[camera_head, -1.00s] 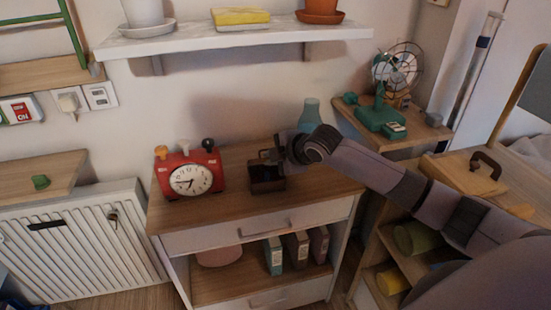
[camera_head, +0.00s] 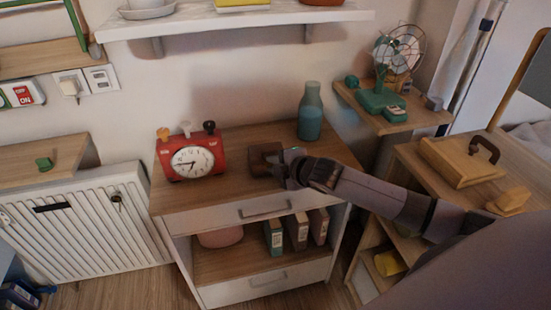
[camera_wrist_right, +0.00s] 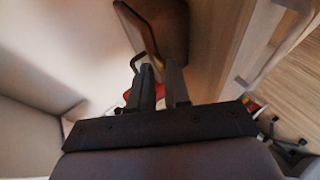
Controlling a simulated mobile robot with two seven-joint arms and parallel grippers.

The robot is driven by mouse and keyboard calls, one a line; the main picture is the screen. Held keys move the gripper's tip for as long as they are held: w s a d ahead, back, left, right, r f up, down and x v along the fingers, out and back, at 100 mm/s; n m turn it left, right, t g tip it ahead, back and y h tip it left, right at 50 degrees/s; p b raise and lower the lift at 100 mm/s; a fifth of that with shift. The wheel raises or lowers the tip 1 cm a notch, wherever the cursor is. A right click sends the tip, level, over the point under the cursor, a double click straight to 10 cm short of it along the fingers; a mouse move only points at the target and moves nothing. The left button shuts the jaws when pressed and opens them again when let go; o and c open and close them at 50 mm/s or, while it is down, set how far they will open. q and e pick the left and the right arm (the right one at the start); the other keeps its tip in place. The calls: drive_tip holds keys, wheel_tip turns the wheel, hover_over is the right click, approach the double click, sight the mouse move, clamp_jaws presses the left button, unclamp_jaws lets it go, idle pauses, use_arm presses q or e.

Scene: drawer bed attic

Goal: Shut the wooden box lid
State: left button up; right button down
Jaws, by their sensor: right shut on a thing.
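The dark inside of the box does not show from the head; I cannot tell whether the lid is fully down. My left gripper is out of view.
The red clock (camera_head: 190,162) stands left of the box and a blue-green bottle (camera_head: 310,115) behind it to the right. A fan (camera_head: 385,85) stands on a small side shelf. A lighter wooden box with a dark handle (camera_head: 462,160) is at the right. The dresser front edge is clear.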

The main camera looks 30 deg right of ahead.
drive_tip(key=shift+s+f, duration=0.15)
drive_tip(key=shift+f, duration=0.3)
drive_tip(key=c, duration=1.3)
unclamp_jaws()
drive_tip(key=shift+r, duration=0.15)
drive_tip(key=shift+s+d+r, duration=0.1)
drive_tip(key=shift+s+r, duration=0.05)
drive_tip(key=shift+p+v, duration=0.35)
drive_tip(key=shift+v, duration=2.85)
